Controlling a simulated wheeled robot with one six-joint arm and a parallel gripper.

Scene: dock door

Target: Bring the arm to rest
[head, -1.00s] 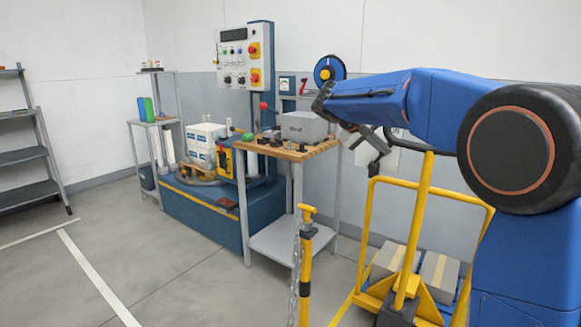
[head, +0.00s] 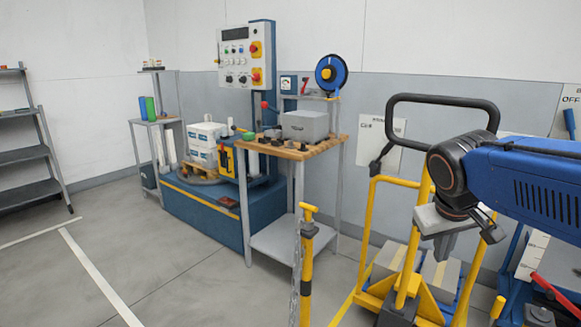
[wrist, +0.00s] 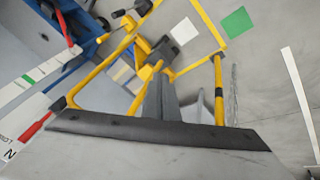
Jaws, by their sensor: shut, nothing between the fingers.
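My gripper (head: 447,243) hangs from the end of my blue arm at the right of the head view, pointing down. Its fingers are together with nothing between them. It is in front of the yellow-framed trolley (head: 365,235), to the right of the wooden-topped workbench (head: 330,147). In the wrist view my gripper's fingers (wrist: 160,100) stick out past the dark edge of its body, with the trolley's yellow frame (wrist: 100,70) behind them. Whether they touch the frame cannot be told.
A yellow post with a chain (head: 305,265) stands in front of the workbench. A blue machine base (head: 200,215) with a control panel (head: 246,55) is further left. A dark shelf rack (head: 25,155) stands at the far left. The grey floor at left is open.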

